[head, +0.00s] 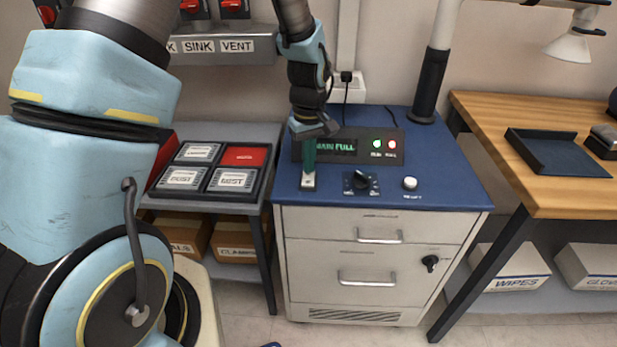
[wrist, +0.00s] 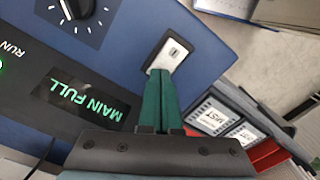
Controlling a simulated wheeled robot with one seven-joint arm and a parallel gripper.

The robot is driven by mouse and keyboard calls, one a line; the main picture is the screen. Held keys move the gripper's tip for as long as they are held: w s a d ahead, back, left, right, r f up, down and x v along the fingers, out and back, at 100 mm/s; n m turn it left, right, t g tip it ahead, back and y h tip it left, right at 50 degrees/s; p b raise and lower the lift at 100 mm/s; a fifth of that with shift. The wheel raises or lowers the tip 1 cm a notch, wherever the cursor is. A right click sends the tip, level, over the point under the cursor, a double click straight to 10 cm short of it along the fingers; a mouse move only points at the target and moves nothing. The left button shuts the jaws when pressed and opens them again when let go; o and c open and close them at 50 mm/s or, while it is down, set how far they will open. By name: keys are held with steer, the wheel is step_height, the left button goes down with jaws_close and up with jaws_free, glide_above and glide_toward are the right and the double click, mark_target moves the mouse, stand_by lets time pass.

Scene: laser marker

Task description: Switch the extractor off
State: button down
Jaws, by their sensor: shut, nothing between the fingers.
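The extractor is a grey cabinet with a blue top (head: 430,150). Its display (head: 337,146) reads MAIN FULL in green. It also shows in the wrist view (wrist: 85,101). My gripper (head: 308,169) has green fingers, shut and empty, pointing down at the switch. In the wrist view the fingertips (wrist: 161,74) overlap the switch's near edge; I cannot tell if they touch.
A black dial (head: 361,182) and a white button (head: 410,183) are right of the switch. A tray of labelled boxes (head: 212,165) stands left. A duct post (head: 433,75) rises at the back right. A wooden bench (head: 500,110) is right.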

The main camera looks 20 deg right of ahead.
steer(key=shift+f, duration=0.25)
steer(key=shift+r, duration=0.1)
steer(key=shift+r+p, duration=2.6)
steer(key=shift+r, duration=0.9)
steer(key=w+a+r, duration=0.1)
steer(key=a+r, duration=0.3)
steer(key=a, duration=0.5)
steer(key=w+a+r, duration=0.1)
steer(key=a+r, duration=0.2)
steer(key=a, duration=0.5)
steer(key=s+a+r+m+t, duration=0.1)
steer(key=s+a, duration=0.5)
steer(key=a, duration=0.6)
step_height(320, 180, up, 2)
steer(key=shift+a+r+m+t, duration=0.1)
steer(key=shift+a+m+t, duration=0.2)
steer(key=shift+m, duration=0.3)
